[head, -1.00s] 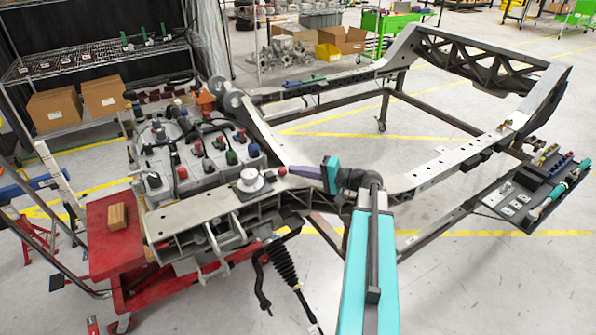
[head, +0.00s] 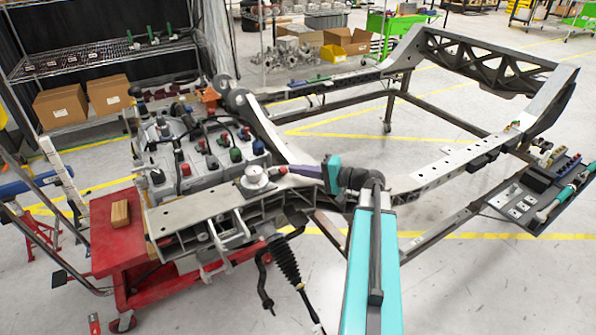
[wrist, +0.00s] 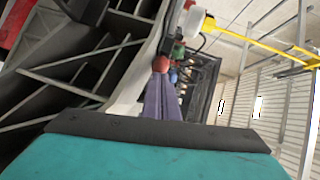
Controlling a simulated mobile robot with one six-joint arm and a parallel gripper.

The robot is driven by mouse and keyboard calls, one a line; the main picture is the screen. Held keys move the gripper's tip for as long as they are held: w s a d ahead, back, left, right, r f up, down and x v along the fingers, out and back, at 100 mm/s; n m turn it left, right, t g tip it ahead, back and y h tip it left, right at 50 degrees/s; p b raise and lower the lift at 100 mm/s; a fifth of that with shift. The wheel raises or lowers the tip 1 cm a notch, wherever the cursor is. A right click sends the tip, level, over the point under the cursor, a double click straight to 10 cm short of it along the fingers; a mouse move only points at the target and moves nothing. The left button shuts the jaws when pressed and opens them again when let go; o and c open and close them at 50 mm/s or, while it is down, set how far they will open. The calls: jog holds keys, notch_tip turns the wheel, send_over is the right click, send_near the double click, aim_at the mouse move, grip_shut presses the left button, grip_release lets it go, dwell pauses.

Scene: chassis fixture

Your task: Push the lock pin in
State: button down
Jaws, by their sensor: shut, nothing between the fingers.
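A red ball-shaped knob (head: 283,171), which looks like the head of the lock pin, stands on the grey chassis rail (head: 190,212), right of a white round fixture (head: 255,177). My gripper (head: 290,180) has purple fingers that are closed together and hold nothing. The fingers point left along the rail, with their tips right at the red knob. In the wrist view the closed fingertips (wrist: 161,80) lie just below the red knob (wrist: 161,64) and seem to meet it; actual contact is unclear. The pin's shaft is hidden, so its depth cannot be told.
An engine block (head: 200,155) with red, green and blue caps stands left of the knob. A red cart (head: 115,245) carries a wooden block (head: 120,213). The chassis frame extends to the back right. A tool tray (head: 530,200) is at the right.

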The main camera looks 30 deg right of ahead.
jog(key=d, duration=0.3)
jog(key=shift+s+d+r, duration=0.25)
jog(key=shift+s, duration=0.1)
jog(key=b+v, duration=0.2)
jog(key=v, duration=0.8)
jog(key=shift+s, duration=0.2)
